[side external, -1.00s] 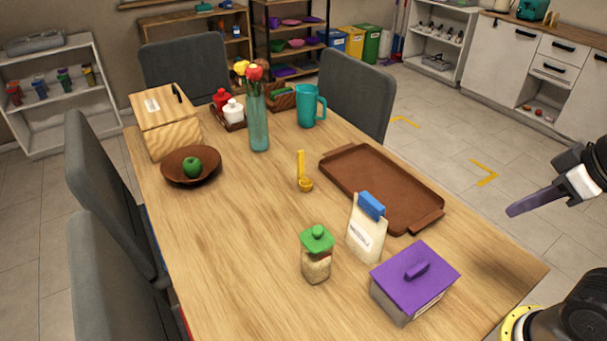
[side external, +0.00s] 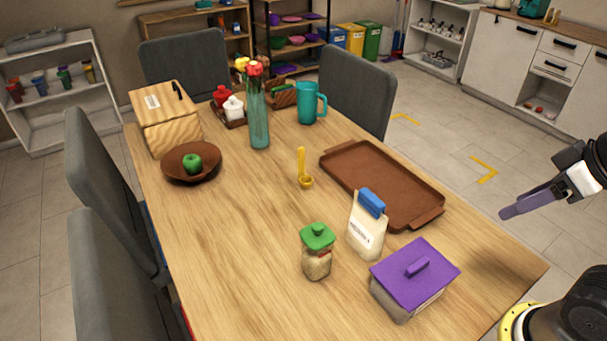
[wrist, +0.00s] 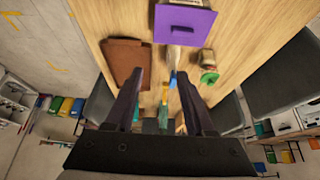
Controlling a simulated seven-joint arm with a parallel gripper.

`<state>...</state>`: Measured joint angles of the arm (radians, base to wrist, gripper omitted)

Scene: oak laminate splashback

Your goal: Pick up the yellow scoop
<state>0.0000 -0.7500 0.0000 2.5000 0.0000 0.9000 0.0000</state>
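The yellow scoop (side external: 304,170) stands out near the middle of the wooden table in the side view, its handle pointing up and away and its bowl at the near end. In the wrist view the scoop (wrist: 165,91) shows small and far off, between the two fingers. My gripper (side external: 507,212) is at the right in the side view, over the table's right edge and well apart from the scoop. The wrist view shows my gripper (wrist: 159,75) with its two purple fingers wide apart and nothing between them.
A brown tray (side external: 432,222) lies right of the scoop. A blue-clipped bag (side external: 366,232), a green-lidded jar (side external: 317,260) and a purple-lidded box (side external: 415,275) stand nearer. A vase (side external: 258,120) and a teal mug (side external: 307,105) stand behind.

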